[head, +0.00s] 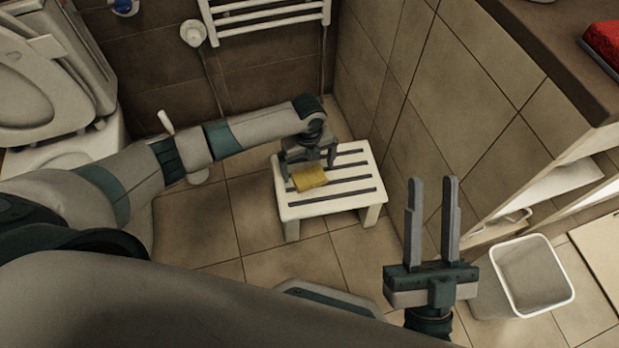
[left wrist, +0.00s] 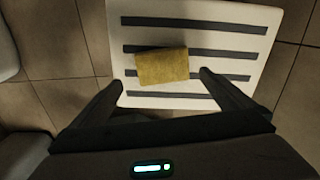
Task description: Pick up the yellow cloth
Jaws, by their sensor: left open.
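The yellow cloth (head: 311,178) lies folded on a white slatted stool (head: 352,209), near the stool's left side in the head view. In the left wrist view the cloth (left wrist: 163,67) lies across the dark strips of the stool top (left wrist: 200,12). My left gripper (head: 307,176) is open above the stool, close to the cloth. In the left wrist view its fingertips (left wrist: 160,78) stand to either side of the cloth, with gaps on both sides. My right gripper (head: 432,182) is open and empty, in the right foreground of the head view, away from the stool.
A white-rimmed bin (head: 532,277) stands at the lower right. A toilet (head: 45,90) is at the upper left. A towel rack (head: 265,18) hangs on the back wall. A counter with a red item (head: 604,42) is at the upper right. Tiled floor around the stool is free.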

